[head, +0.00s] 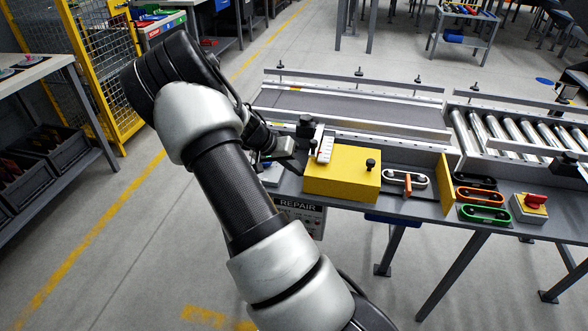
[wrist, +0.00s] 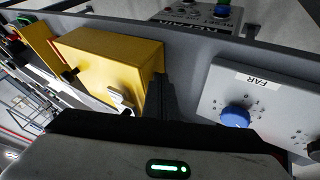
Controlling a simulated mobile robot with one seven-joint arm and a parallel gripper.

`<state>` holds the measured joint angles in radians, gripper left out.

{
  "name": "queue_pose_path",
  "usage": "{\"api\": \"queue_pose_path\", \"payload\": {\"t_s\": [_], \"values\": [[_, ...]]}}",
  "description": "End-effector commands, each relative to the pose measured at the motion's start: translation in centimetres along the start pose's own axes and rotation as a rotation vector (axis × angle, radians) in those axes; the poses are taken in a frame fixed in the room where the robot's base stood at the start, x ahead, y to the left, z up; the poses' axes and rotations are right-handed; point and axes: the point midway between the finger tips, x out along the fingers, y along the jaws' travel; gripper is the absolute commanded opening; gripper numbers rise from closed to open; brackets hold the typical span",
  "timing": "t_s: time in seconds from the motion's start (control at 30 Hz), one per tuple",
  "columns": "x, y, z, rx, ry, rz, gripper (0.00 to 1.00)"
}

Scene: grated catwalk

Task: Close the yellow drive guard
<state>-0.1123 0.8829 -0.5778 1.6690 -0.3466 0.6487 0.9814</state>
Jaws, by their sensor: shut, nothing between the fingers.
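The yellow drive guard (head: 340,174) is a box-like cover with a black knob on top, on the grey bench in front of the conveyor. To its right, a white oval drive part (head: 404,182) with an orange handle lies uncovered, with an upright yellow plate (head: 446,184) beyond it. A gap separates guard and plate. My gripper (head: 295,166) is shut and empty at the guard's left end. In the wrist view, its dark fingers (wrist: 160,100) are beside the guard's end face (wrist: 110,62); I cannot tell whether they touch.
A grey box with a blue knob (wrist: 235,116), marked FAR, is close beside my gripper. Orange and green oval parts (head: 484,214) and a red switch (head: 536,201) sit right of the plate. The conveyor (head: 350,108) runs behind. A small light bracket (head: 325,146) stands behind the guard.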

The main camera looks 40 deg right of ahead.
Motion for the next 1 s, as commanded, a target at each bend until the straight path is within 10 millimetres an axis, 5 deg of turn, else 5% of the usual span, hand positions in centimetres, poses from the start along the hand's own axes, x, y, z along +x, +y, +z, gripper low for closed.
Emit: {"api": "queue_pose_path", "payload": {"t_s": [0.6, 1.0], "values": [[7.4, 13.8, 0.2, 0.006, -0.004, 0.005, 0.00], [9.4, 17.8, 0.1, 0.001, -0.002, 0.003, 0.00]]}}
